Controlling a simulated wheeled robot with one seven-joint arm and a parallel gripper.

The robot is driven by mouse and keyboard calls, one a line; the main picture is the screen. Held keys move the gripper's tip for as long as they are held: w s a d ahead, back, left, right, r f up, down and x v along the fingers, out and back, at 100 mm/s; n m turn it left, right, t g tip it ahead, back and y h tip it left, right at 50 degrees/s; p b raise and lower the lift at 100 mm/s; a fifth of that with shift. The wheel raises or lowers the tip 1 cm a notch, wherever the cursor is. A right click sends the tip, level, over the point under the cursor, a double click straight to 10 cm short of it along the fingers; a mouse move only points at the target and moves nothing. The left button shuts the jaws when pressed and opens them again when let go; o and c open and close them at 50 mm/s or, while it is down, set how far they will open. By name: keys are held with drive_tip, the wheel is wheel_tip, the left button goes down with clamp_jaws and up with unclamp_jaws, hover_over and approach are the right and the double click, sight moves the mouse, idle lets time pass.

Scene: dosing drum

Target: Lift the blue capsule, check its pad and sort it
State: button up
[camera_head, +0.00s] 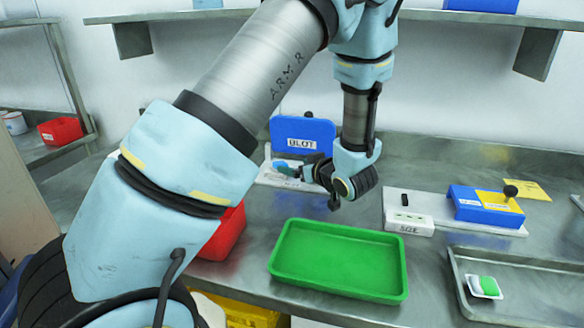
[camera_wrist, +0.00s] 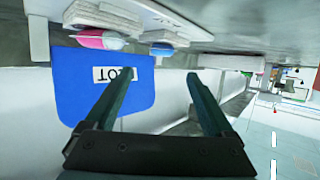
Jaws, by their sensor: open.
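My gripper (camera_head: 294,172) is in front of the blue board marked BLOT (camera_head: 296,128), partly hidden by its own wrist. In the wrist view my gripper (camera_wrist: 158,76) is open, with nothing between its two dark fingers. That view appears upside down. It shows a pink and light-blue rounded piece (camera_wrist: 100,40) on a white base near the board, and a small white piece with a bluish part (camera_wrist: 162,48) beside it. Both are apart from the fingers. I cannot tell which of them, if either, is the blue capsule.
A green tray (camera_head: 338,262) lies in front on the steel bench, with a red bin (camera_head: 222,232) to its left. At right are a white block marked SQE (camera_head: 408,222), a blue and yellow box (camera_head: 484,208) and a metal tray (camera_head: 520,312) holding a green piece on a white dish.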

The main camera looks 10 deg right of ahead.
sight(281, 163)
drive_tip(key=x, duration=0.3)
drive_tip(key=shift+w+p, duration=0.15)
drive_tip(key=shift+p, duration=0.15)
drive_tip(key=shift+f+p+x, duration=0.2)
drive_tip(key=shift+p+x, duration=0.95)
drive_tip(key=shift+x, duration=1.65)
drive_tip(key=shift+a, duration=0.2)
clamp_jaws()
drive_tip(key=shift+r, duration=0.1)
